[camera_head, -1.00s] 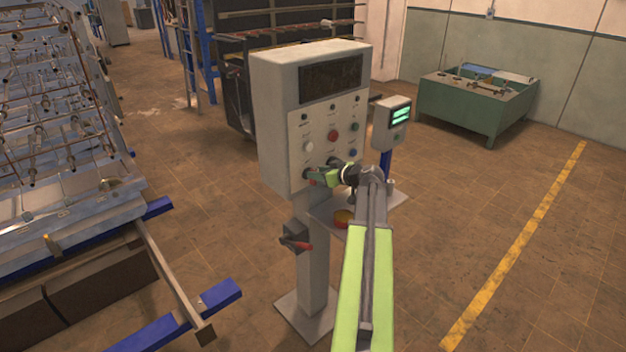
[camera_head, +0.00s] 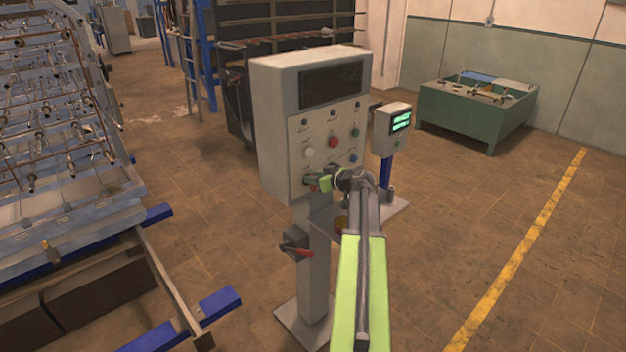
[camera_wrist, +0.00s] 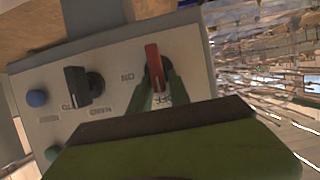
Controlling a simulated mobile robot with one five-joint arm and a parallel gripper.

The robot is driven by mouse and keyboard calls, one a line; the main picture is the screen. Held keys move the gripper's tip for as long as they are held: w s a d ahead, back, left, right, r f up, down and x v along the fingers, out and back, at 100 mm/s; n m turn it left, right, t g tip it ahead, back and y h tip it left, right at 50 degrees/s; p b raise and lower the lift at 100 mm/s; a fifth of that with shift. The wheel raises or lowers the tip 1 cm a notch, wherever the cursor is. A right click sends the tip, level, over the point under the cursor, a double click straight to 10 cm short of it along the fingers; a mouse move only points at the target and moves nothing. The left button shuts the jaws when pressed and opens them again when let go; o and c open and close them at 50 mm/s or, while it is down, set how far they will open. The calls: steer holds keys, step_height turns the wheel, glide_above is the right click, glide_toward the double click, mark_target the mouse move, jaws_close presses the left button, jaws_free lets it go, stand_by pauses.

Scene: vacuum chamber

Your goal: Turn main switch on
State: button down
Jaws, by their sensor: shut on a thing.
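The control panel (camera_head: 275,130) is a pale box on a post, with several buttons and knobs on its front. The main switch, a red knob (camera_wrist: 153,62), is at the panel's edge in the wrist view, with "ON" and "OFF" labels beside it. The knob's long side runs toward the "OFF" label; I cannot tell which end is its pointer. My gripper (camera_wrist: 156,88) has its green fingers on both sides of the red knob, shut on it. In the head view my gripper (camera_head: 318,183) is at the panel's lower front and mostly hides the knob.
A black selector knob (camera_wrist: 76,86) and a blue button (camera_wrist: 37,98) are near the switch. A red-handled lever box (camera_head: 295,243) is on the post below. A small screen unit (camera_head: 392,122) stands to the right.

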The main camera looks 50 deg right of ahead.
steer(key=shift+d+f+m+y, duration=0.1)
steer(key=shift+m+y, duration=0.2)
steer(key=shift+y, duration=0.1)
steer(key=shift+s+d+f+m+t+y+b, duration=0.1)
steer(key=shift+d+f+m+t+y+b, duration=0.4)
steer(key=shift+m+y+b, duration=1.05)
steer(key=shift+w+d+f+m+t+y+b, duration=0.15)
steer(key=shift+f+m+t+y+b, duration=0.3)
steer(key=shift+m+b, duration=2.05)
steer(key=shift+s+d+f+m+t+y+b, duration=0.15)
steer(key=shift+d+f+m+t+y+b, duration=0.2)
steer(key=shift+m+t+y+b, duration=1.1)
steer(key=shift+r+m+g+h+b, duration=0.1)
steer(key=shift+m+g+h+b, duration=0.25)
steer(key=shift+m+g, duration=0.5)
steer(key=c, duration=1.4)
jaws_free()
steer(key=shift+t, duration=0.25)
